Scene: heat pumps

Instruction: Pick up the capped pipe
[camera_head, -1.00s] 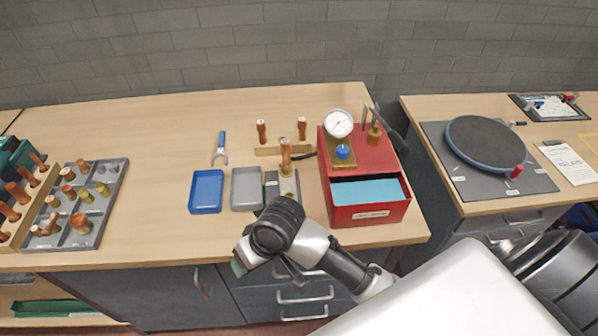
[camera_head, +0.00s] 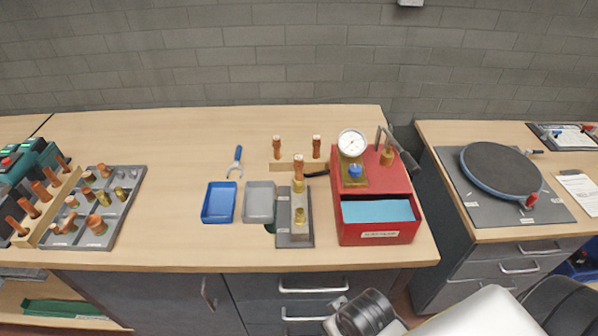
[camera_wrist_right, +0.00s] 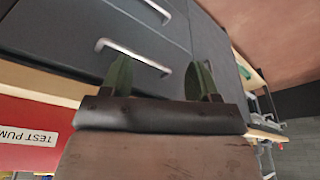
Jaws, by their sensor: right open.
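A copper pipe (camera_head: 299,168) stands upright in the brass fitting of a small grey fixture (camera_head: 307,238) at the bench's middle. Two short copper pipes with pale tops, one on the left (camera_head: 276,148) and one on the right (camera_head: 316,147), stand at a wooden strip (camera_head: 285,167) behind it. Which one is the capped pipe I cannot tell for sure. My right gripper (camera_wrist_right: 160,80) is open and empty in the right wrist view, its green fingers in front of the grey drawers. My left gripper is not in view.
A red test pump box (camera_head: 375,230) with gauge stands right of the fixture. Blue (camera_head: 219,203) and grey (camera_head: 260,203) trays lie left of it. A parts tray (camera_head: 120,205) with copper fittings sits at far left.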

